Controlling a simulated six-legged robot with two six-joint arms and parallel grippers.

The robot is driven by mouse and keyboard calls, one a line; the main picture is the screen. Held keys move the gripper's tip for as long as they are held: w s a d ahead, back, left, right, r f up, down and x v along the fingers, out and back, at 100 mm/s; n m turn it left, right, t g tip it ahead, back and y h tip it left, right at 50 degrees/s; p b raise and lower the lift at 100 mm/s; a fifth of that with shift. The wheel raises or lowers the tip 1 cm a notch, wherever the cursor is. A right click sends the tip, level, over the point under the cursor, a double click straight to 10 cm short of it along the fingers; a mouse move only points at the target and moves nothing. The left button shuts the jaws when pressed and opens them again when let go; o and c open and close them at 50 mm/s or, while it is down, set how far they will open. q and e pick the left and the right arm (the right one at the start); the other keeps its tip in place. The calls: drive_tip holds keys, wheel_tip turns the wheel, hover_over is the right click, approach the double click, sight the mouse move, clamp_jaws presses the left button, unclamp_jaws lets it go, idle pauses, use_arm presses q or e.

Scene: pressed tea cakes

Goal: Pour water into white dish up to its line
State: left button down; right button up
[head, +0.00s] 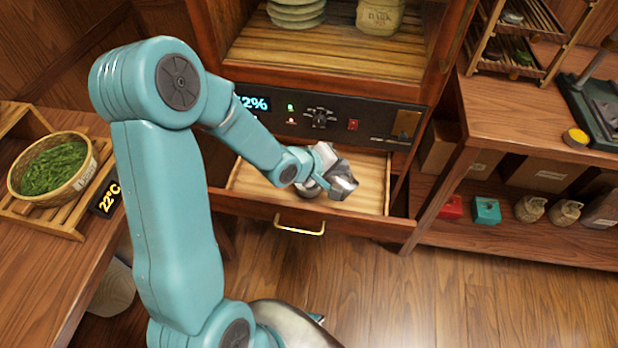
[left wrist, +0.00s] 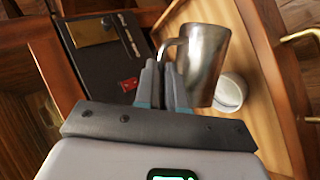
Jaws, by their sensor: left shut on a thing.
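My left gripper (head: 326,160) is over the open drawer (head: 365,203) and shut on the handle of a shiny metal jug (head: 341,180). In the left wrist view, the fingers (left wrist: 168,80) close on the handle, at the left side of the jug (left wrist: 207,62). The jug looks tilted in the head view; its inside is hidden. The white dish (left wrist: 230,92) is in the drawer, beside and below the jug, and partly covered by it. In the head view the dish (head: 308,189) is mostly hidden. Its line and any water cannot be made out. My right gripper is not in view.
The cabinet's dark control panel (head: 335,122) stands just behind the drawer. The drawer's brass handle (head: 300,228) faces front. Open floor (head: 480,295) lies at front right.

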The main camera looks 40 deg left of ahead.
use_arm(q)
drive_tip(key=shift+a+p, duration=0.15)
drive_tip(key=shift+p, duration=0.2)
drive_tip(key=shift+a+f+p, duration=0.1)
drive_tip(key=shift+a+p, duration=0.1)
drive_tip(key=shift+p, duration=0.1)
drive_tip(key=shift+a+f+n+h+p, duration=0.2)
drive_tip(key=shift+a+f+h+p, duration=0.1)
drive_tip(key=shift+a+p, duration=0.3)
drive_tip(key=shift+a+f+n+h+p, duration=0.2)
drive_tip(key=shift+a+f+p, duration=0.15)
drive_tip(key=shift+p, duration=0.45)
